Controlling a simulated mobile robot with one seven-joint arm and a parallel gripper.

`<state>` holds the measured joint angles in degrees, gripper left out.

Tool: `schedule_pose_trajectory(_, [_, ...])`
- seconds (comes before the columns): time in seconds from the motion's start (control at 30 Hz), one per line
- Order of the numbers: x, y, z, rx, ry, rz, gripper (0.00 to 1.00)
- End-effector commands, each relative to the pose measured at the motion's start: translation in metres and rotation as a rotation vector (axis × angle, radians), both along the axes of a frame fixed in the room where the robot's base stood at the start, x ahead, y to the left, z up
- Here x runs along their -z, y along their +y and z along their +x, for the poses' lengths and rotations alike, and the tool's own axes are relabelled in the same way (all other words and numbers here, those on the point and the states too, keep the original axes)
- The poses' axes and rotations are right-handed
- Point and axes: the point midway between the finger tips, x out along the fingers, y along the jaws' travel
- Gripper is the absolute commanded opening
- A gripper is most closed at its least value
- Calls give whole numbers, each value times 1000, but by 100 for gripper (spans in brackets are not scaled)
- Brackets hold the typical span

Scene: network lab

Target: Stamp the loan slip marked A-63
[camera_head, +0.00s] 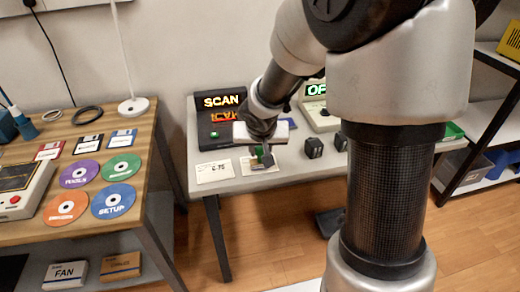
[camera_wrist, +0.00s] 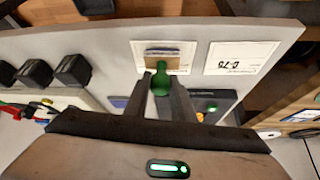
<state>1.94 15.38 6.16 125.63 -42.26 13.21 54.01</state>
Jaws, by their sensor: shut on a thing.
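My gripper (camera_head: 263,156) is shut on a stamp (camera_head: 266,160) with a green handle; in the wrist view the green handle (camera_wrist: 161,82) sits between the two fingers (camera_wrist: 160,92). The stamp's brown block (camera_wrist: 163,53) is over a white loan slip (camera_wrist: 187,49) on the white table; that slip also shows in the head view (camera_head: 250,168). I cannot tell whether the stamp touches it. Its mark is hidden by the stamp. A second slip (camera_head: 214,171), which seems to read C-75, lies to its left in the head view, also shown in the wrist view (camera_wrist: 240,58).
A black SCAN display (camera_head: 220,118) stands behind the slips. A pale device with a green-lit sign (camera_head: 320,110) stands behind right. Black blocks (camera_head: 314,147) sit right of the gripper. A wooden table (camera_head: 150,150) with discs and floppy disks is at left.

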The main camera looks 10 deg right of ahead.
Motion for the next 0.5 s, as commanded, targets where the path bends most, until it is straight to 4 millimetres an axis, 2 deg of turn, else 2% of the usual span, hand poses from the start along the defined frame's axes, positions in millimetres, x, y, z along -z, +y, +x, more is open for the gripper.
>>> schedule_pose_trajectory(0.5, [6,0,0,-1,-1,-1,8])
